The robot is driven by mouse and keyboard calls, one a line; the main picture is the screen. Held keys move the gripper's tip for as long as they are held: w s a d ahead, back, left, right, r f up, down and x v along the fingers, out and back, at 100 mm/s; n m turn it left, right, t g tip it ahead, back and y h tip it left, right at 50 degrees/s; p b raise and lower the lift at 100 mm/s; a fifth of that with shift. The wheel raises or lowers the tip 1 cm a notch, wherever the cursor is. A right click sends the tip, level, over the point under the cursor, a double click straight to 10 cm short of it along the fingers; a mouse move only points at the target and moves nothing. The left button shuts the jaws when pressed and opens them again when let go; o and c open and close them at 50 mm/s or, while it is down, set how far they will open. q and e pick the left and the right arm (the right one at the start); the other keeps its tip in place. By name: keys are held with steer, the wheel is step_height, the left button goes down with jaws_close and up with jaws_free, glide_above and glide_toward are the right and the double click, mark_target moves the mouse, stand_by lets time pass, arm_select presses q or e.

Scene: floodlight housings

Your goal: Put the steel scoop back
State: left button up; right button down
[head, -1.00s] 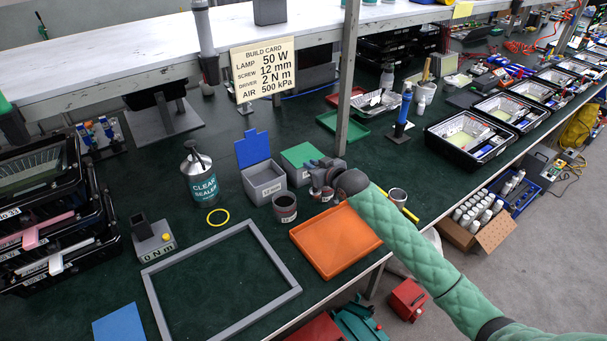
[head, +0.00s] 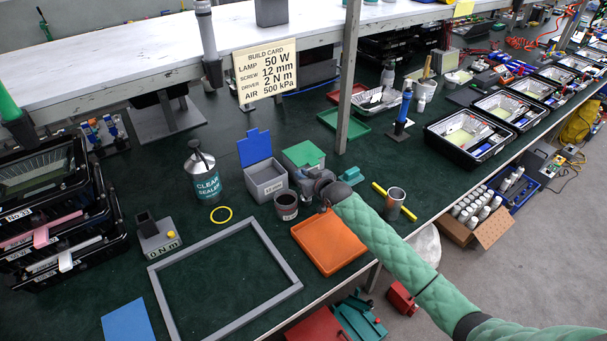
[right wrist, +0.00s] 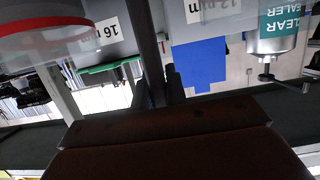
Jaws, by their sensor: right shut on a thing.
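A grey box with a raised blue lid (head: 264,178) and a grey box with a green lid (head: 303,154) stand behind. My left gripper is not in view.
A clear sealer can (head: 203,180) and a yellow ring (head: 221,214) are to the left. A grey frame (head: 222,285) lies in front. A grey cup (head: 394,203), a yellow marker (head: 379,188) and a teal block (head: 352,176) are to the right. A post (head: 348,80) rises behind.

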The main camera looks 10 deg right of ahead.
steer(key=c, duration=1.8)
jaws_free()
steer(key=shift+f, duration=0.1)
steer(key=o, duration=0.4)
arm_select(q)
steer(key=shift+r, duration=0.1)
